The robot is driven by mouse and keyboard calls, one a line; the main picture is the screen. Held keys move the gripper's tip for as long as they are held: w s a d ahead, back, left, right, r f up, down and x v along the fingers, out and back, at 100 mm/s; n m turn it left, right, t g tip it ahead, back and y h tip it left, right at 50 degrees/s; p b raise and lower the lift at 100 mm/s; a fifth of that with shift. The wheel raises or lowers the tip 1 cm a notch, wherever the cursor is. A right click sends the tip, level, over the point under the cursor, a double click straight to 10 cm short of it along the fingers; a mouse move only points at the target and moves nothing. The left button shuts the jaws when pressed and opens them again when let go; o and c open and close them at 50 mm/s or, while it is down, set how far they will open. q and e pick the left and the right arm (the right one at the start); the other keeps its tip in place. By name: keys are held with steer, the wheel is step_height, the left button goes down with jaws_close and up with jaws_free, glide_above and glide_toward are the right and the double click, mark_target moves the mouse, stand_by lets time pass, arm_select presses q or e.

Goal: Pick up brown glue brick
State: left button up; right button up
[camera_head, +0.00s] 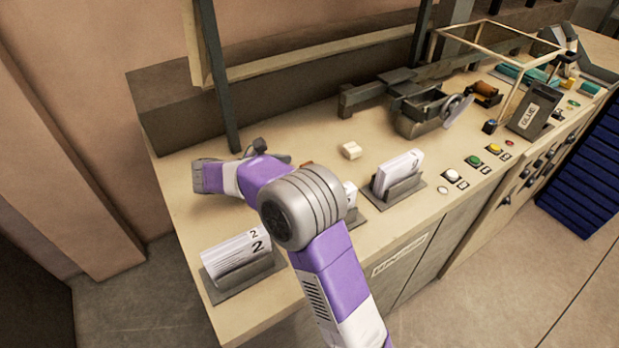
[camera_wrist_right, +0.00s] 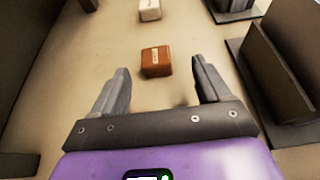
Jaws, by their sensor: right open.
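The brown glue brick (camera_wrist_right: 156,62) lies on the tabletop in the right wrist view, straight ahead of my right gripper (camera_wrist_right: 160,68). The gripper is open and empty, with one finger to each side of the line to the brick; I cannot tell whether the brick is between the fingertips or just beyond them. In the head view only a small brown part of the brick (camera_head: 306,165) shows behind my purple right arm. My left gripper is not in view.
A cream brick (camera_head: 351,150) lies farther along the table (camera_head: 325,130). Card holders stand along the front edge, one at left (camera_head: 240,255) and one at centre (camera_head: 398,180). A grey device (camera_head: 425,108) stands at the back, and a GLUE box (camera_head: 535,110) at right.

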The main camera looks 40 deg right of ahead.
steer(key=x, duration=0.2)
steer(key=b+x, duration=0.1)
steer(key=x, duration=0.1)
steer(key=b+x, duration=0.1)
steer(key=x, duration=0.2)
steer(key=shift+w+f, duration=0.2)
steer(key=shift+w, duration=0.2)
steer(key=shift+a, duration=0.1)
steer(key=c, duration=1.1)
